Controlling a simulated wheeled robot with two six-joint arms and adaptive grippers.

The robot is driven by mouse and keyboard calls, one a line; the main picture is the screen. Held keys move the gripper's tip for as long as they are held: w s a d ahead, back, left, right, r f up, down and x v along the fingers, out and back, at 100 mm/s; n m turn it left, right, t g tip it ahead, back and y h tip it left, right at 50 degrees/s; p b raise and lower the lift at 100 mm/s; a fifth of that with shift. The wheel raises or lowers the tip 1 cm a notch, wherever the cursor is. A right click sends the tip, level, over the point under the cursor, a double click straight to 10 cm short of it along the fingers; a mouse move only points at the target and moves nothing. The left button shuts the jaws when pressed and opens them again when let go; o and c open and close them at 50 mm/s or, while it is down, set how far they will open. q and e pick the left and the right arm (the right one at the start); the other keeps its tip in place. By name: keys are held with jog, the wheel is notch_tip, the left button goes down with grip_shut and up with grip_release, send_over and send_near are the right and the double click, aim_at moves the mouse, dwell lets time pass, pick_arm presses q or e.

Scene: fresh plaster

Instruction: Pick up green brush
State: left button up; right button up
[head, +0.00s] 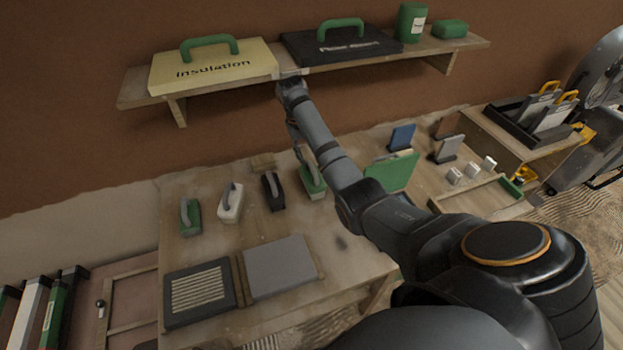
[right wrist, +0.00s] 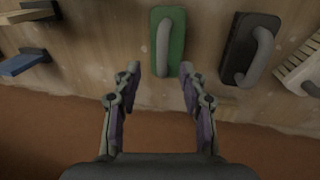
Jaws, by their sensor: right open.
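A green brush (head: 314,187) with a grey handle lies on the wooden table (head: 215,250), partly covered by my right arm in the head view. In the right wrist view the green brush (right wrist: 177,40) lies just beyond the fingertips, nearly centred between them. My right gripper (right wrist: 160,72) is open, with nothing between its fingers; in the head view the right gripper (head: 299,150) points down at the brush. Another green brush (head: 190,218) lies at the table's left end. My left gripper is in neither view.
A black brush (head: 273,192) and a white brush (head: 230,203) lie left of the nearer green one. A green board (head: 392,170) and a blue block (head: 402,137) stand to the right. A wall shelf (head: 300,73) with boxes is above. A grey slab (head: 279,266) lies in front.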

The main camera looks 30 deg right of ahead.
aim_at(312, 167)
jog(key=f, duration=0.2)
jog(key=shift+w+d+f, duration=0.2)
jog(key=shift+d+f, duration=0.1)
jog(key=shift+f, duration=0.05)
jog(key=shift+d+f+p, duration=0.1)
jog(key=shift+f+p, duration=0.3)
jog(key=shift+f, duration=0.2)
jog(key=f, duration=0.4)
jog(key=shift+d+p, duration=0.3)
jog(key=shift+f, duration=0.2)
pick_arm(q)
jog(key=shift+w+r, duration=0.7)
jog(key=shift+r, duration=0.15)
pick_arm(e)
grip_shut()
jog(key=shift+r, duration=0.1)
